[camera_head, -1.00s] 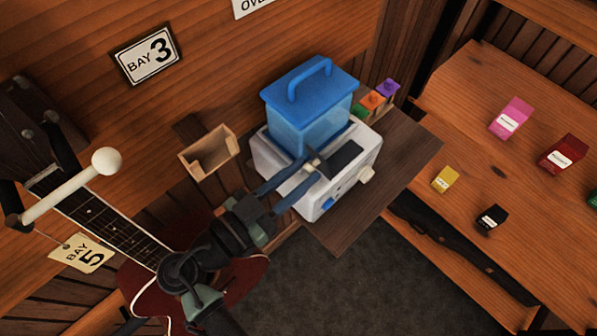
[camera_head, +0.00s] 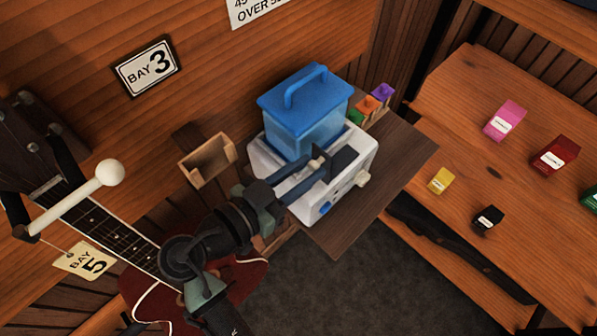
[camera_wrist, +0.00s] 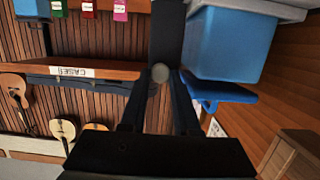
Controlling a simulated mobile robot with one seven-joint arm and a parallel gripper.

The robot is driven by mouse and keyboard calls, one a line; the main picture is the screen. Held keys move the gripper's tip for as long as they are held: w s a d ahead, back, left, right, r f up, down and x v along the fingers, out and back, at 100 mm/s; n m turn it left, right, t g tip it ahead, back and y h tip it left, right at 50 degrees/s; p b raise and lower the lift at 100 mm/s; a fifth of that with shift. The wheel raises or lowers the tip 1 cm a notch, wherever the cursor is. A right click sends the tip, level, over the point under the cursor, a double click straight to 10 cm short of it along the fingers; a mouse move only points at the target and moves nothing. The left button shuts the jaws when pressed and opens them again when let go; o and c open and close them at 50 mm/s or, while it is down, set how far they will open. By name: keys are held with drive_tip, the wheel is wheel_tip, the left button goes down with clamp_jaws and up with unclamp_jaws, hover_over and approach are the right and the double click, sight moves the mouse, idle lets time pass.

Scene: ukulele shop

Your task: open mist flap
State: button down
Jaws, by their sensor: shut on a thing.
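The humidifier has a white base (camera_head: 298,205) and a translucent blue tank (camera_head: 305,130) with a blue lid and handle. The dark mist flap (camera_head: 343,160) is at the front of the base beside the tank, tilted up from the top. In the wrist view the flap (camera_wrist: 166,32) is a dark panel just beyond my fingertips, left of the blue tank (camera_wrist: 224,45). My gripper (camera_head: 317,162) is over the base with its fingers shut on a small round grey knob (camera_wrist: 160,73) at the flap's edge. The fingers hide part of the flap and base.
The humidifier stands on a small dark wooden shelf (camera_head: 408,165). Small coloured bottles (camera_head: 368,103) stand behind it, and an open wooden box (camera_head: 207,160) is on the wall to its left. A ukulele (camera_head: 112,225) hangs near my arm. Boxes sit on the right-hand bench (camera_head: 465,150).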

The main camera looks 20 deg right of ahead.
drive_tip(key=shift+d, duration=0.1)
drive_tip(key=c, duration=0.7)
unclamp_jaws()
drive_tip(key=shift+o, duration=0.2)
drive_tip(key=b+v, duration=0.4)
drive_tip(key=v, duration=0.9)
drive_tip(key=shift+r, duration=0.1)
